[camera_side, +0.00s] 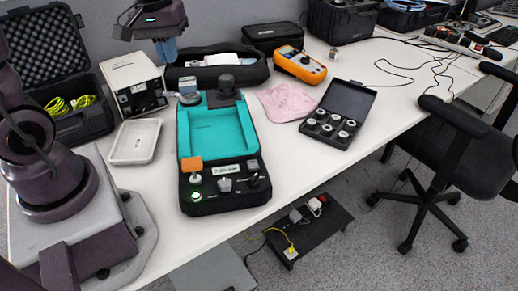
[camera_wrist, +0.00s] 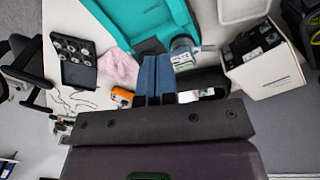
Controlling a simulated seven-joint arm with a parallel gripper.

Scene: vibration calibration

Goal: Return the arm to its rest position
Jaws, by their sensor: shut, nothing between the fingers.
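My gripper (camera_side: 167,58) hangs at the top of the side view, above the back of the table (camera_side: 290,176). Its blue fingers are closed together and hold nothing. In the wrist view the fingers (camera_wrist: 156,62) point toward the table, side by side. My gripper is apart from everything on the table. Below and in front of it stands the black device with a teal tray (camera_side: 216,133), a green-lit knob and an orange tab. A small sensor with a round top (camera_side: 189,88) stands at its back left corner.
A white instrument box (camera_side: 130,72), an empty white tray (camera_side: 135,142) and a black pouch (camera_side: 247,73) lie nearby. An orange multimeter (camera_side: 300,66), pink cloth (camera_side: 286,102) and open case of weights (camera_side: 349,104) are to the right. The table's front right strip is clear.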

